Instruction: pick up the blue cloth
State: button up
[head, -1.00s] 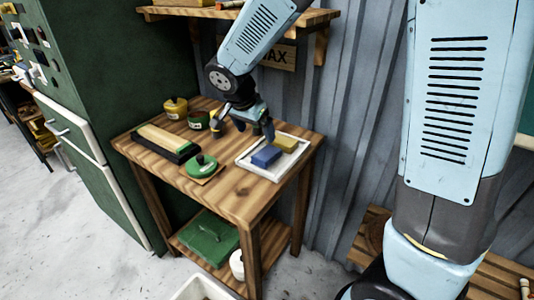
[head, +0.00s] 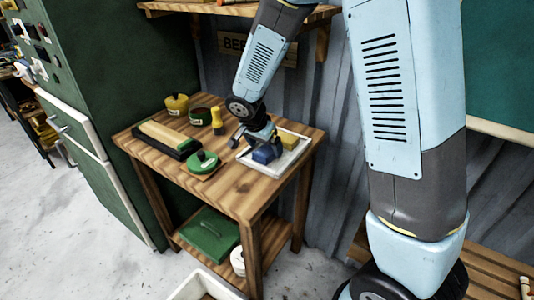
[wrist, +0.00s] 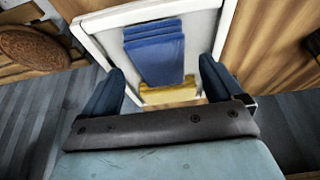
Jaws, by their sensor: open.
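The blue cloth (head: 267,153) is a folded stack lying in a white tray (head: 301,158) on the right of the wooden table. In the wrist view the blue cloth (wrist: 155,55) shows its layered folds between and beyond my fingers. A yellow cloth (head: 288,139) lies beside it in the tray, and the yellow cloth (wrist: 168,95) also shows in the wrist view. My gripper (head: 257,138) is over the tray, close to the blue cloth and partly covering it. In the wrist view my gripper (wrist: 160,90) is open with nothing between its fingers.
The wooden table (head: 240,185) also holds a green-lidded round item (head: 203,160), a dark block with a pale top (head: 168,135), a yellow pot (head: 177,105), a dark green pot (head: 201,116) and a yellow-handled item (head: 217,120). A corrugated wall stands close behind. The table's front is clear.

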aim_at(267, 149)
jog(key=shift+x, duration=1.65)
jog(key=shift+w, duration=0.1)
jog(key=shift+c, duration=0.2)
jog(key=c, duration=1.1)
